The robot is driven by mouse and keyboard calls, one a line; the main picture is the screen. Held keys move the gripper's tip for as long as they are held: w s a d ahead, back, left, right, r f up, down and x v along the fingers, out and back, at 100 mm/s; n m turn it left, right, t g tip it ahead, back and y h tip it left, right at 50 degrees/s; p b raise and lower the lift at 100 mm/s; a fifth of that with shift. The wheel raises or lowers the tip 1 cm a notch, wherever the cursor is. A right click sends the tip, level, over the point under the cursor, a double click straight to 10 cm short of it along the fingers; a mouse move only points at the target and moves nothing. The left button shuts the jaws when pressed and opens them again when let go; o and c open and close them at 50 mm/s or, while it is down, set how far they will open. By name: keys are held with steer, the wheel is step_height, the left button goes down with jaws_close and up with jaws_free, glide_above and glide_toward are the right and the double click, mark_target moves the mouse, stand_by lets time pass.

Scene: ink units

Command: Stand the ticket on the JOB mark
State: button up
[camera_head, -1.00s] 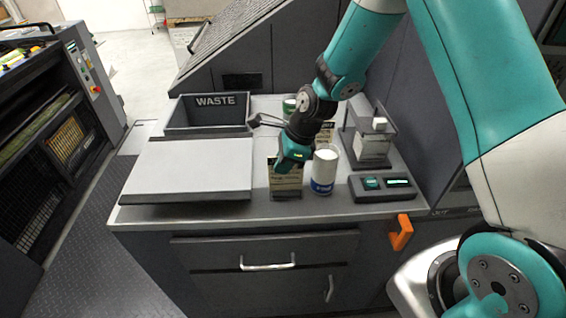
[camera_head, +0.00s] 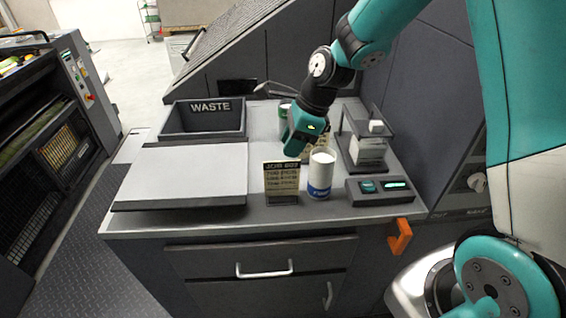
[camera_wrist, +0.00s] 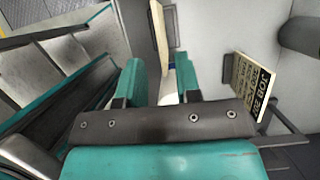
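A cream card headed JOB (camera_head: 281,176) stands upright in a dark base near the counter's front edge, left of a white and blue canister (camera_head: 321,172). It also shows at the right in the wrist view (camera_wrist: 252,86). A second card (camera_head: 319,147) is partly hidden behind my gripper; I cannot tell which card is the ticket. My gripper (camera_head: 296,146) is above and behind the front card, apart from it. In the wrist view my gripper (camera_wrist: 160,82) has its fingers spread; a thin cream edge (camera_wrist: 157,25) shows beyond the gap. I cannot make out a JOB mark.
A grey WASTE bin (camera_head: 203,136) stands at the back left, behind a flat grey panel (camera_head: 180,175). A dark frame with white blocks (camera_head: 368,150) and a button box (camera_head: 380,190) stand at the right.

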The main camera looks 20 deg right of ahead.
steer(key=v, duration=0.3)
steer(key=shift+d+r, duration=0.15)
steer(key=shift+r, duration=0.15)
steer(key=s+a+r+n, duration=0.3)
steer(key=s+n, duration=0.4)
steer(key=n, duration=0.2)
steer(key=s+a+r+n+g, duration=0.1)
steer(key=s+a+r+n, duration=0.1)
steer(key=s+n, duration=0.6)
steer(key=s+a+r+n, duration=0.3)
steer(key=s+n, duration=0.5)
steer(key=n, duration=0.3)
steer(key=shift+s+a+r+n, duration=0.2)
steer(key=shift+a+r+n, duration=0.2)
steer(key=shift+r, duration=0.1)
steer(key=shift+d, duration=0.15)
